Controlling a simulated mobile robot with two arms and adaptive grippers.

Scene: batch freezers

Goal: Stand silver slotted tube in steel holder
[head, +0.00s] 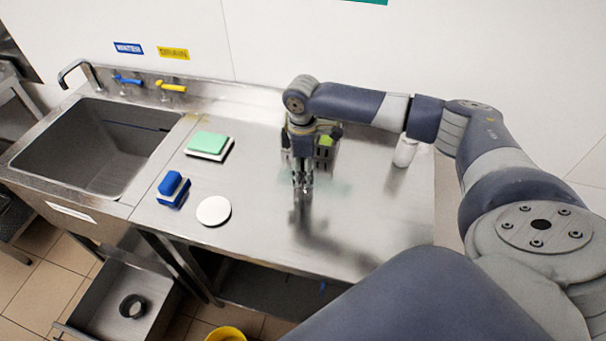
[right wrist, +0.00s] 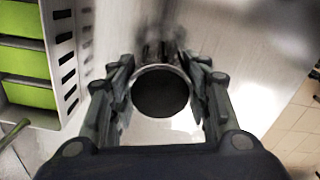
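The silver tube (right wrist: 160,92) shows end-on in the right wrist view, with a bright round rim and a dark inside. My right gripper (right wrist: 165,80) has its fingers on both sides of the rim and looks shut on it. In the head view my right gripper (head: 303,186) points down over the middle of the steel table, and little of the tube can be made out. A slotted metal holder (right wrist: 63,50) with green parts inside stands left of the gripper in the wrist view. In the head view the holder (head: 326,153) is partly hidden behind my gripper. My left gripper is not in view.
A green sponge (head: 208,142), a blue brush (head: 173,188) and a white disc (head: 213,211) lie on the table's left side. A white bottle (head: 404,153) stands at the back right. A sink (head: 95,145) is at the left. The front right of the table is clear.

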